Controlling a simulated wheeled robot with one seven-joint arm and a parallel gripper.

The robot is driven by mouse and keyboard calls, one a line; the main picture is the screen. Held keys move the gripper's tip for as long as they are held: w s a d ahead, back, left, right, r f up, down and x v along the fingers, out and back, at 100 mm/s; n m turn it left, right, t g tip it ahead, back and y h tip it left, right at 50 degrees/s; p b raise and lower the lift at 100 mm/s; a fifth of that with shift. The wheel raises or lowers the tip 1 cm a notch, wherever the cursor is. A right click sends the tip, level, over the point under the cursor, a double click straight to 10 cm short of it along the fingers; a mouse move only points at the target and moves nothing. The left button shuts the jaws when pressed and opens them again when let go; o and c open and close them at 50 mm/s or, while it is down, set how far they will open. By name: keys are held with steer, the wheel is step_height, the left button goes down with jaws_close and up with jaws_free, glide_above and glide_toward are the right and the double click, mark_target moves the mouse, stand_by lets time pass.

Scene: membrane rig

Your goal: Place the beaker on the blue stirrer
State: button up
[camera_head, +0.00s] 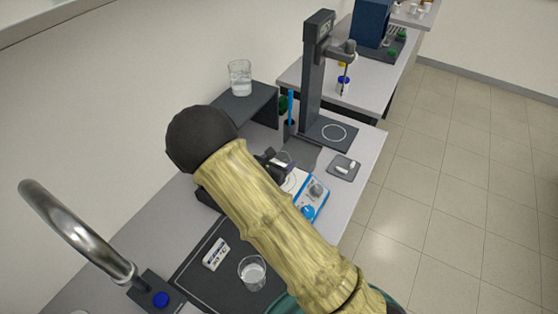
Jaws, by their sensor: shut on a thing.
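The blue stirrer (316,190) stands on the bench, with a pale round top plate and a blue front with knobs. My forearm hides its left part. My gripper (282,163) shows only as dark fingers beyond my arm, beside and above the stirrer's plate. It is shut on a clear glass beaker (287,156), of which only a faint part shows. I cannot tell whether the beaker's base touches the plate.
Another beaker with clear liquid (240,78) stands on a dark shelf (246,107). A third glass (252,272) stands on a black mat (208,278) beside a white labelled block (215,254). A tall dark stand (314,85) rises behind the stirrer. A small grey tray (344,167) lies right; a tap (75,230) arches left.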

steer(key=shift+f, duration=0.15)
steer(key=o, duration=1.2)
steer(key=shift+c, duration=0.2)
steer(key=shift+a+r, duration=0.1)
steer(key=shift+r, duration=0.1)
steer(key=b+v, duration=0.3)
steer(key=v, duration=0.9)
